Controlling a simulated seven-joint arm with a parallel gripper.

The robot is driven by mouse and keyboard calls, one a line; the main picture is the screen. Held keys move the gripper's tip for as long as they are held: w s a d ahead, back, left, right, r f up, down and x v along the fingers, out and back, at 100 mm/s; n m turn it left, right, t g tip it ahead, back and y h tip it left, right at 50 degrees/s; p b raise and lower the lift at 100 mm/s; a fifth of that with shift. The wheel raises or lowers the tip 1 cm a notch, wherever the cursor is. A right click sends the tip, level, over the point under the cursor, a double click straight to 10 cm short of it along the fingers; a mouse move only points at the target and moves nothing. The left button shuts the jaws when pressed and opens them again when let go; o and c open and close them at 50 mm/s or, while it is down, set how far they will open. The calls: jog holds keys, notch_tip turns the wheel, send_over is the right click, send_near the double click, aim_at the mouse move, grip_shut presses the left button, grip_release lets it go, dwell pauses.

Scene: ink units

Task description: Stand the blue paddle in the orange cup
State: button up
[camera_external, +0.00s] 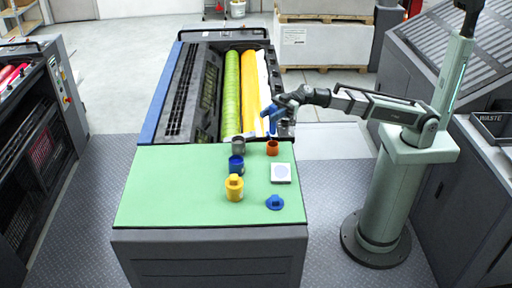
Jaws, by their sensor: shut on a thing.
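The orange cup (272,149) stands at the far right part of the green tabletop (165,195). My gripper (279,106) is shut on the blue paddle (271,125) and holds it in the air above and behind the cup, as seen here. The paddle hangs below the gripper, with its lower end close above the cup's rim in the picture. I cannot tell the depth gap between them. The inside of the cup is too small to make out.
A grey cup (238,147), a blue container (236,168) and a yellow container (234,190) stand left of the orange cup. A white square with a round mark (281,173) and a blue piece (274,203) lie nearer. Rollers (232,95) lie behind. The tabletop's left is clear.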

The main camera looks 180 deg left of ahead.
jog(key=shift+f, duration=3.8)
jog(key=o, duration=1.1)
jog(key=v, duration=1.4)
jog(key=shift+w, duration=0.1)
